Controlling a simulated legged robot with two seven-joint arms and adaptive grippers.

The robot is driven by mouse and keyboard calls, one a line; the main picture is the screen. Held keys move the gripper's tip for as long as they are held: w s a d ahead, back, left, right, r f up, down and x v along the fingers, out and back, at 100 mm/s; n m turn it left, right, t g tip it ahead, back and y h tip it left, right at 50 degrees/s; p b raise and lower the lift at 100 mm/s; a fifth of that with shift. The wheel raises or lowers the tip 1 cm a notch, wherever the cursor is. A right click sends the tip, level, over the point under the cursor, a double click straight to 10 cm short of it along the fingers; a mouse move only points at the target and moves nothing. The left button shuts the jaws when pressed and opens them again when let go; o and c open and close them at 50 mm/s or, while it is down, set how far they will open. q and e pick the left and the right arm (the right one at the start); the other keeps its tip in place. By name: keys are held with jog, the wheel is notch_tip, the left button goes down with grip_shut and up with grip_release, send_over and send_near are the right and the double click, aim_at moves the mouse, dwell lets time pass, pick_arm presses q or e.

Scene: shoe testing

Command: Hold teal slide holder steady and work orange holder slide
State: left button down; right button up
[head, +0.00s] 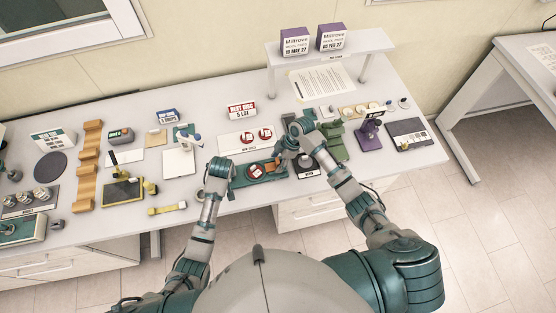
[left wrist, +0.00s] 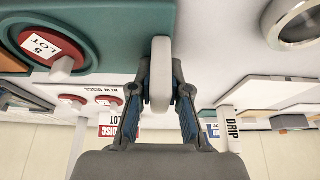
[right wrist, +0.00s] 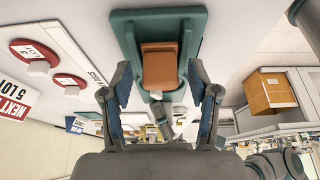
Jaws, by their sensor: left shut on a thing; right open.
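The teal slide holder (head: 243,181) lies near the table's front edge, with a red labelled disc (head: 256,171) at its left part and the orange slide (head: 271,165) at its right. My left gripper (head: 229,173) is at the holder's left end. In the left wrist view my left gripper (left wrist: 160,97) is shut on a pale grey tab beside the teal body (left wrist: 125,35). My right gripper (head: 279,161) is over the holder's right end. In the right wrist view my right gripper (right wrist: 159,92) is open and empty, its fingers either side of the orange slide's near end (right wrist: 158,68), apparently not touching.
A white sheet with two red discs (head: 265,134) lies behind the holder, with a red-and-white sign (head: 241,111) beyond. A green device (head: 334,141) and a purple device (head: 370,136) stand to the right. A yellow tool (head: 167,209) lies left, near the front edge.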

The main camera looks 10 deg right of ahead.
aim_at(267, 167)
pick_arm(q)
jog(key=shift+f, duration=0.1)
pick_arm(e)
grip_shut()
pick_arm(q)
jog(key=shift+s, duration=0.1)
pick_arm(e)
jog(key=shift+a, duration=1.6)
grip_release()
jog(key=shift+d, duration=0.1)
jog(key=shift+r, duration=0.15)
jog(key=v, duration=1.1)
jog(key=shift+d+r, duration=0.2)
jog(key=shift+r, duration=0.1)
jog(key=shift+w, duration=0.1)
